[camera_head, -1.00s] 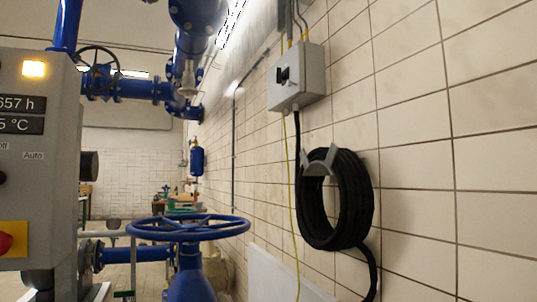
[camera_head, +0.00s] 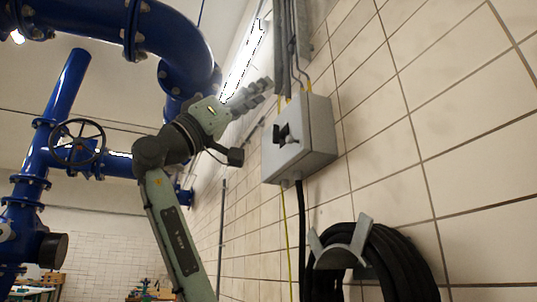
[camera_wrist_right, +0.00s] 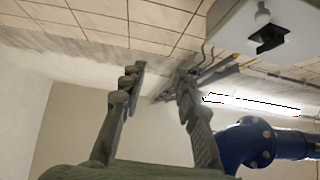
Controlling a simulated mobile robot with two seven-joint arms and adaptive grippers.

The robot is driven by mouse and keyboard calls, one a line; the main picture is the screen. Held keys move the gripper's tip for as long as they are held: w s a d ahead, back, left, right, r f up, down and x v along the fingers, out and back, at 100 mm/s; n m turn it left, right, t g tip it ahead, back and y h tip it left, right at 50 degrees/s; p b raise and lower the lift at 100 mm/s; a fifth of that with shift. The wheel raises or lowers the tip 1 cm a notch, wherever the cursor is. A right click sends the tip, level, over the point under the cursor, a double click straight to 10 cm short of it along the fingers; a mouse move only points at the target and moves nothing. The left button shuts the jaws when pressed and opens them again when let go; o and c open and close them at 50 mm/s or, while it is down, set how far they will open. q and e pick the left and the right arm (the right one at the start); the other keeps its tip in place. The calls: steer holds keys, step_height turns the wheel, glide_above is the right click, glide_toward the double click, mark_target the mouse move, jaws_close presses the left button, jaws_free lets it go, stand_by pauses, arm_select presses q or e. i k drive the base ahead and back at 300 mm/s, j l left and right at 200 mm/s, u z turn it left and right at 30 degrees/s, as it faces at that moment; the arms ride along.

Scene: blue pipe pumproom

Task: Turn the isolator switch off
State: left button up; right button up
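The isolator switch is a light grey box (camera_head: 312,150) on the tiled wall, right of centre in the head view. Its black handle (camera_head: 283,136) is on the front face. The box also shows at the upper right of the right wrist view (camera_wrist_right: 225,25), with the black handle (camera_wrist_right: 268,38) on it. My right gripper (camera_head: 262,92) is raised, up and to the left of the box, apart from the handle. In the right wrist view its two fingers (camera_wrist_right: 160,76) are spread with nothing between them. My left gripper is not in view.
A coiled black hose (camera_head: 400,262) hangs on a grey wall bracket (camera_head: 342,248) below the box. Cables run above and below the box. Large blue pipes (camera_head: 185,60) and a handwheel (camera_head: 77,141) are at the left. The tiled wall (camera_head: 450,180) right of the box is bare.

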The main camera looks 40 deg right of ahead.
mark_target(277, 135)
steer(key=i+l, duration=0.75)
